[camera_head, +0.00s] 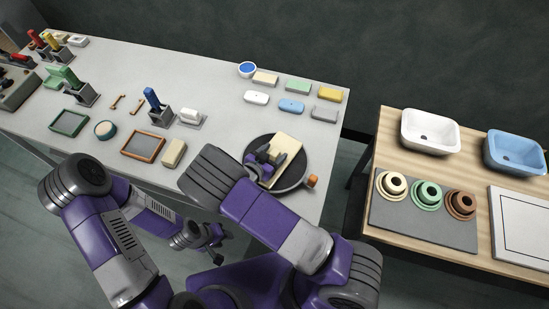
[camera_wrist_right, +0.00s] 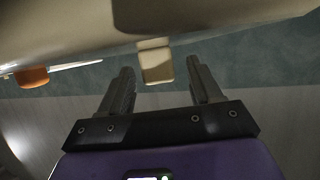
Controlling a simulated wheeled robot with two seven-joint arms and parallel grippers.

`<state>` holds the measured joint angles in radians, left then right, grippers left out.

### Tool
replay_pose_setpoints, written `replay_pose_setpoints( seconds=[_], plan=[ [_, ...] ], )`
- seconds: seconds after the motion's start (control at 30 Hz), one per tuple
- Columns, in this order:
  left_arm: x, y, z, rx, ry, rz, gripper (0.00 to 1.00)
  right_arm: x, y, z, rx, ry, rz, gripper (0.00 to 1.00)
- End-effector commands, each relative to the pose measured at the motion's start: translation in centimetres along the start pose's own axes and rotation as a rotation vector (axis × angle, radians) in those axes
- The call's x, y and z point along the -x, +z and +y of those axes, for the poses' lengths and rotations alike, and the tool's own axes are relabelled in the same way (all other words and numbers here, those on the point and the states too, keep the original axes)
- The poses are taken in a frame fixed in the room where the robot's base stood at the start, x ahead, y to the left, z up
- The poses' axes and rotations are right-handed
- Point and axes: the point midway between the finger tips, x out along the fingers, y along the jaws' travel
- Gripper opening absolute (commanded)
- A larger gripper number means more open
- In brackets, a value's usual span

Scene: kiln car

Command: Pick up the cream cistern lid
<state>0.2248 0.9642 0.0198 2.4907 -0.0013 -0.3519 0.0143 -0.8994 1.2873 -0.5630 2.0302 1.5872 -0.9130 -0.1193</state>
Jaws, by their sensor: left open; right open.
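A cream rectangular piece (camera_head: 288,147), which I take to be the cistern lid, sits on a round dark turntable (camera_head: 297,181) near the front right of the grey table. My right gripper (camera_head: 268,162) is at this piece, partly covering it. In the right wrist view a large cream body (camera_wrist_right: 210,14) fills the top, with a small cream tab (camera_wrist_right: 156,66) hanging from it. The tab lies between the open fingers of the right gripper (camera_wrist_right: 160,80), with gaps on both sides. My left gripper (camera_head: 217,240) is open and empty, off the table's front edge.
A cream block (camera_head: 173,152) and a brown-framed tray (camera_head: 142,146) lie left of my right arm. Several small coloured pieces stand behind. Basins (camera_head: 430,131) stand on a wooden table at right.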

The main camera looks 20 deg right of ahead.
Motion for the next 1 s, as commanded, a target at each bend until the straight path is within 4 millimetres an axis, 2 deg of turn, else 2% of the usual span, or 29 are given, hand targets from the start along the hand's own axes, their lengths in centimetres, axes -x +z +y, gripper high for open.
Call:
replay_pose_setpoints(
  seconds=[0.1,0.3,0.7,1.0],
  plan=[
    [-0.04,0.0,-0.02,0.0,0.0,0.0,0.43,-1.0,-0.02,-0.05,0.0,-0.002,-0.001,0.64],
    [-0.03,0.0,-0.01,0.0,0.0,0.0,0.43,-1.01,-0.05,-0.06,-0.001,-0.002,-0.001,0.62],
    [-0.03,0.01,-0.01,0.0,0.0,0.0,0.43,-0.98,-0.04,-0.06,-0.001,-0.002,-0.001,0.01],
    [-0.04,0.01,-0.01,0.0,0.0,0.0,0.43,-0.98,-0.22,-0.11,-0.003,-0.002,0.003,0.0]
  ],
)
